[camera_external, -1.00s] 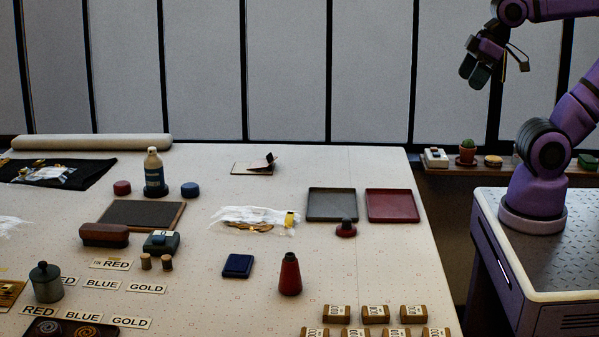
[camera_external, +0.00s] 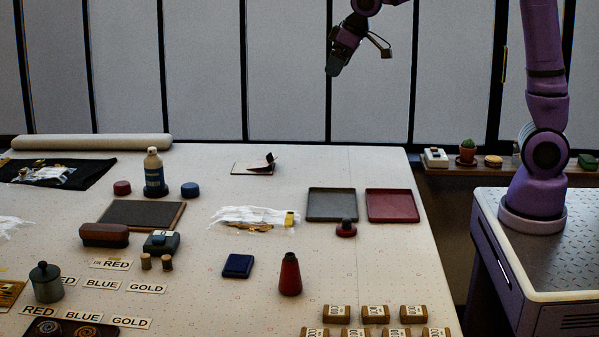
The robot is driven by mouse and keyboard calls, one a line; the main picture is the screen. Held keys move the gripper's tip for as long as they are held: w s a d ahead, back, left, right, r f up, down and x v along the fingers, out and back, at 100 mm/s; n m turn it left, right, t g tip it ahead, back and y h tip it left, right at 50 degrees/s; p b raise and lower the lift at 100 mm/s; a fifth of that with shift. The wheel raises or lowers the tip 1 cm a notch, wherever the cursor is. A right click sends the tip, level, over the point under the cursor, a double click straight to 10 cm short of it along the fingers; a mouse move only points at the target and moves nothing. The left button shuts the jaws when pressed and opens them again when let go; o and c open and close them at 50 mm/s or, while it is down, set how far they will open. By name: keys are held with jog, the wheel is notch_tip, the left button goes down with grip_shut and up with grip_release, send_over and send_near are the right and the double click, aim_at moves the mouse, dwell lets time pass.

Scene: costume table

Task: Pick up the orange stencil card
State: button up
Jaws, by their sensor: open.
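A flat orange-brown piece (camera_external: 9,294) lies at the left edge of the picture, cut off by the frame; it may be the orange stencil card, but I cannot tell for sure. My gripper (camera_external: 334,70) is high in the air above the far edge of the table, pointing down and slightly left. It is open and holds nothing, well apart from everything on the table.
On the table (camera_external: 210,290) stand a grey lidded pot (camera_external: 46,284), a red cone-shaped bottle (camera_external: 290,275), a blue-labelled bottle (camera_external: 154,174), a grey tray (camera_external: 332,205) and a red tray (camera_external: 393,206). Several small labelled boxes line the front right. Bare table lies around the blue pad (camera_external: 238,265).

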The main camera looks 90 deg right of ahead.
jog(key=w+d+f, duration=0.6)
jog(key=w+d, duration=0.1)
jog(key=w, duration=0.1)
jog(key=m+g+h, duration=0.1)
jog(key=m, duration=0.1)
send_over(268, 155)
jog(key=s, duration=0.2)
notch_tip(268, 155, down, 22)
jog(key=shift+x, duration=3.1)
jog(key=shift+w+a, duration=0.1)
jog(key=shift+a, duration=0.05)
jog(key=shift+c, duration=0.5)
jog(key=c, duration=0.8)
jog(key=shift+o, duration=0.2)
jog(key=shift+r, duration=0.1)
